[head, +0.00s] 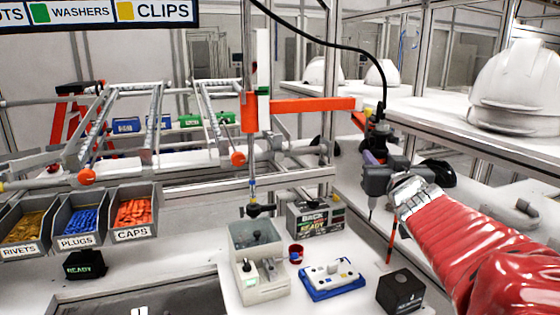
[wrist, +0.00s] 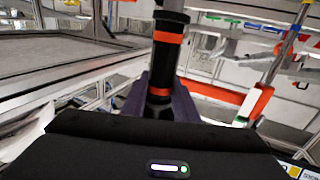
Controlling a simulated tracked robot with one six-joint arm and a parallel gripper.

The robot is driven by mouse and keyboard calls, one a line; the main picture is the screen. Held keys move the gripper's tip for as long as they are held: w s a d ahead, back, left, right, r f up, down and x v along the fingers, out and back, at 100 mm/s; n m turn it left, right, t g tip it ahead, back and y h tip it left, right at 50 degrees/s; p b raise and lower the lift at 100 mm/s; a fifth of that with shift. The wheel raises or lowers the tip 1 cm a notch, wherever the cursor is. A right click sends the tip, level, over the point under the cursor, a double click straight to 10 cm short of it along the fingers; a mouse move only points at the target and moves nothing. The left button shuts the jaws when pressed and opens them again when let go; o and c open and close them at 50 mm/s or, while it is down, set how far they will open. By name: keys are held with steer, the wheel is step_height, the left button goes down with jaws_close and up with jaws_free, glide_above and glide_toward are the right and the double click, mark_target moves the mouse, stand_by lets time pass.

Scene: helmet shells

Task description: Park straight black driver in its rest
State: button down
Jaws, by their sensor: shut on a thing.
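The straight black driver (head: 378,132) hangs upright on a black cable at the right in the head view. Its thin bit points down over the bench. My gripper (head: 374,168) is shut around the driver's body. In the wrist view the driver (wrist: 168,55) shows as a black cylinder with orange bands, upright between the dark purple fingers of my gripper (wrist: 160,100). A black block (head: 401,291) with a round mark on top stands at the bench front, below and apart from the driver. I cannot tell whether it is the rest.
A blue-and-white tray (head: 332,279), a small red cup (head: 296,254) and a grey-white fixture (head: 258,262) stand on the bench. An orange arm (head: 310,105) crosses left of the driver. White helmet shells (head: 515,85) stand on the right shelf. Part bins (head: 78,218) stand left.

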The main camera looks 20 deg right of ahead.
steer(key=shift+s+d, duration=0.1)
steer(key=s+d, duration=0.3)
steer(key=s, duration=0.2)
steer(key=shift+d, duration=0.25)
stand_by(0.3)
steer(key=shift+w, duration=0.1)
steer(key=w+d, duration=0.4)
steer(key=d, duration=0.1)
stand_by(0.7)
steer(key=shift+a, duration=0.1)
steer(key=c, duration=1.3)
jaws_free()
steer(key=shift+o, duration=0.2)
steer(key=shift+f, duration=0.1)
